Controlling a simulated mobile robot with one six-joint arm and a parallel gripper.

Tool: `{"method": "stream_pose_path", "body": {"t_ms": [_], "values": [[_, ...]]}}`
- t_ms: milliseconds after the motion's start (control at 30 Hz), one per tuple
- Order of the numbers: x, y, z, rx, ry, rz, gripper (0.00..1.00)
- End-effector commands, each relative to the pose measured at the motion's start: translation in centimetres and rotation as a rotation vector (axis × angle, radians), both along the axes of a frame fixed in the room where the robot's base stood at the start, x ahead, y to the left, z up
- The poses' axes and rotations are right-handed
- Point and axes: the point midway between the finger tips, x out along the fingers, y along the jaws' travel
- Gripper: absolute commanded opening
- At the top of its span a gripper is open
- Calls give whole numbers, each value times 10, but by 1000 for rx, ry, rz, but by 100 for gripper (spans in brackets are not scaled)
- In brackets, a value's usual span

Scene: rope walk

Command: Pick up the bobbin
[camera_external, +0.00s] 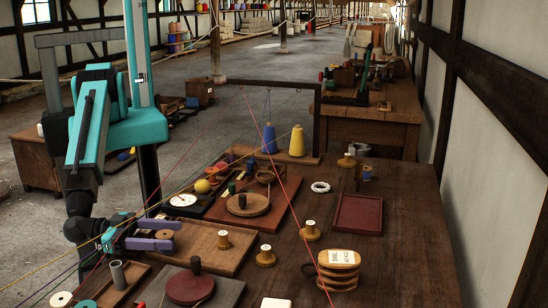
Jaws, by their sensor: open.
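My gripper (176,234) is at the lower left, low over the table, with its two purple fingers apart and pointing right. A small tan round piece (165,235) shows between the fingers; I cannot tell whether it touches them. Several small wooden bobbin-like pieces with pale tops stand upright on the table. One (223,240) is on a brown wooden board to the right of my fingertips. Another (265,257) stands beyond the board, and a third (309,232) is farther right. I cannot tell which one is the task's bobbin.
A dark red disc with a knob (190,288) lies in front, beside a grey tube (118,275). A stacked wooden piece with a white label (338,268) stands at right. Yellow (297,141) and blue (269,138) cones stand behind. Taut threads cross the space. The right tabletop (400,255) is clear.

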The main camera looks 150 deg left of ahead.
Motion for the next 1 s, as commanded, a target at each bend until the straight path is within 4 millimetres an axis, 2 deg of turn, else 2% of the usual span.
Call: {"method": "stream_pose_path", "body": {"t_ms": [267, 500, 533, 1000], "values": [[0, 0, 0, 0, 0, 0, 57], [0, 0, 0, 0, 0, 0, 16], [0, 0, 0, 0, 0, 0, 14], [0, 0, 5, 1, -1, 0, 13]]}}
